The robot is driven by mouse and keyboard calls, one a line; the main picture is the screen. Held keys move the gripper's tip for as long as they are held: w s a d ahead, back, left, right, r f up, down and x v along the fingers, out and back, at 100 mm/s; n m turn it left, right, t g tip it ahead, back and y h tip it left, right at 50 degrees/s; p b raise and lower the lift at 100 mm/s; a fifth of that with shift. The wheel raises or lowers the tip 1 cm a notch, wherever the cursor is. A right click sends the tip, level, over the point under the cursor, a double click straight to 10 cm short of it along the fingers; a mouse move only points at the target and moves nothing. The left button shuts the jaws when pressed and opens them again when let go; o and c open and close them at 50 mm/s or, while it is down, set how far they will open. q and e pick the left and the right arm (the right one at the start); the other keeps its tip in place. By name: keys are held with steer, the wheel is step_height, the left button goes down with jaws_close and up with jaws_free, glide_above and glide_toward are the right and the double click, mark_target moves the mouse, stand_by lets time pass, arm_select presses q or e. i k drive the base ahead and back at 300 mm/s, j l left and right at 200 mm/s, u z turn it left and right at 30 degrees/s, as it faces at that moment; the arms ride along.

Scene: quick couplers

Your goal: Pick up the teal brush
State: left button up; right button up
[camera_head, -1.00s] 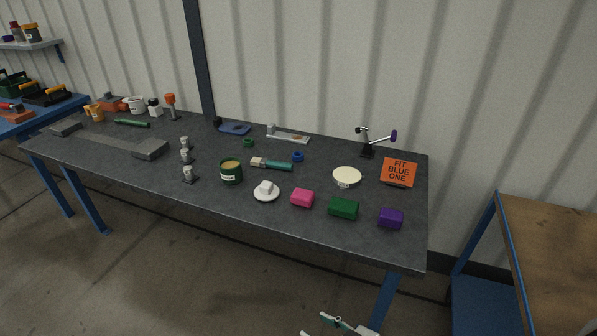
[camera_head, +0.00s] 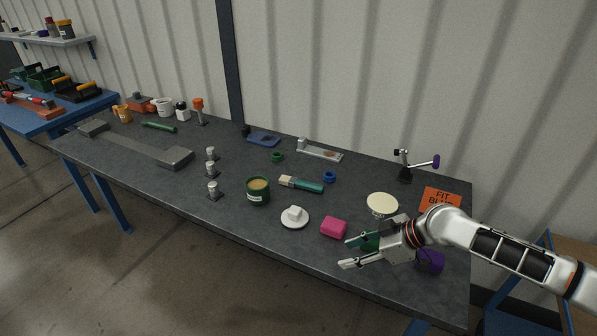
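The teal brush (camera_head: 301,184) lies flat in the middle of the grey table, its pale bristle end to the left and its teal handle to the right. My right gripper (camera_head: 347,253) is open and empty, its fingers pointing left. It is over the table's front edge, right of and nearer than the brush, and well apart from it. My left gripper does not show.
Around the brush are a dark green tin (camera_head: 257,192), a white dish (camera_head: 294,217), a blue ring (camera_head: 329,176) and a pink block (camera_head: 333,228). My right arm partly hides a green block (camera_head: 369,243), a purple block (camera_head: 430,262) and an orange sign (camera_head: 437,198).

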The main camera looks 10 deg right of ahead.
mark_target(292, 182)
steer(key=i, duration=1.05)
